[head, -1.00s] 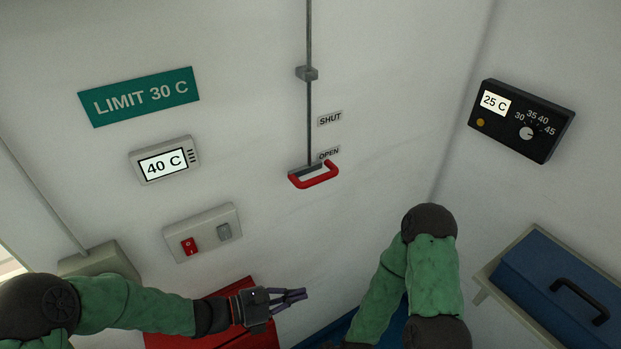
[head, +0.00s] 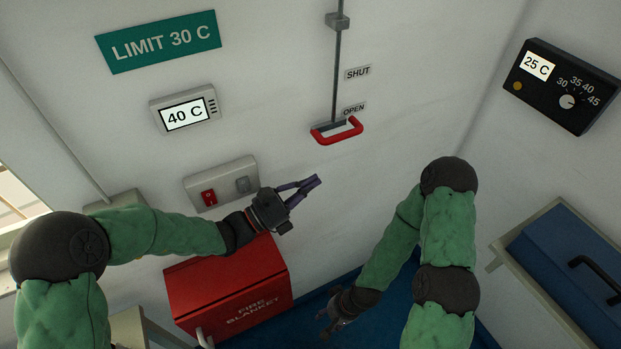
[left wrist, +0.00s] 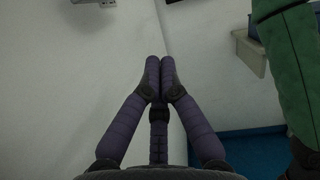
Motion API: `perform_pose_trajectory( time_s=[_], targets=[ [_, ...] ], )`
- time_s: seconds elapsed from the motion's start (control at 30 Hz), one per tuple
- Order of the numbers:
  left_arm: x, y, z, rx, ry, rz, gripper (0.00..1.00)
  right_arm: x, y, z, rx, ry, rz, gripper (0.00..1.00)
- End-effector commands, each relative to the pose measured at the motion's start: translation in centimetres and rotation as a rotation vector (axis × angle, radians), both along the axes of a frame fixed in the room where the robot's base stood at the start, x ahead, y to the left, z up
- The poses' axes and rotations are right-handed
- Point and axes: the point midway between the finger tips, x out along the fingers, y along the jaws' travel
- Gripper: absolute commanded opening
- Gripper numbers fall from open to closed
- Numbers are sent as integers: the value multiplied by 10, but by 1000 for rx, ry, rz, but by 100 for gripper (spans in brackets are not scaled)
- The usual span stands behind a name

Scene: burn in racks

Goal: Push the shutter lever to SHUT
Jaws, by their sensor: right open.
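The shutter lever is a red loop handle (head: 345,135) at the lower end of a thin vertical rod (head: 337,75) on the white wall. The handle is level with the OPEN label (head: 354,109), and the SHUT label (head: 358,72) is higher up. My left gripper (head: 316,182) is below and slightly left of the handle, apart from it. Its fingertips meet with nothing between them, as the left wrist view (left wrist: 160,68) also shows. The handle is not visible in that view. My right gripper (head: 328,320) hangs low near the blue floor, open and partly seen.
A switch box (head: 221,183) and a 40 C display (head: 185,111) are on the wall to the left. A red fire blanket box (head: 228,285) is below my left gripper. A black dial unit (head: 557,85) and a blue case (head: 565,265) are at right. The wall around the handle is clear.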

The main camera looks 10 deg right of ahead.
Motion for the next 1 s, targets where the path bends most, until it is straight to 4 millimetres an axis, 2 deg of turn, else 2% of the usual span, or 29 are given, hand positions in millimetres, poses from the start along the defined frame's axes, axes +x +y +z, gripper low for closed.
perform_pose_trajectory(
  time_s=[0.4,0.5,0.63,0.8,1.0],
  targets=[
    [28,-71,17,0,-1,-5,0,0,0,-15,0,0,0,50],
    [32,-67,35,0,-4,1,0,0,0,-16,0,0,0,50],
    [35,-66,48,1,-2,0,0,0,0,-17,0,0,0,50],
    [36,-65,56,1,-1,0,0,0,0,-17,0,0,0,50],
    [36,-65,57,1,0,0,0,0,0,-17,0,0,0,50]
  ],
)
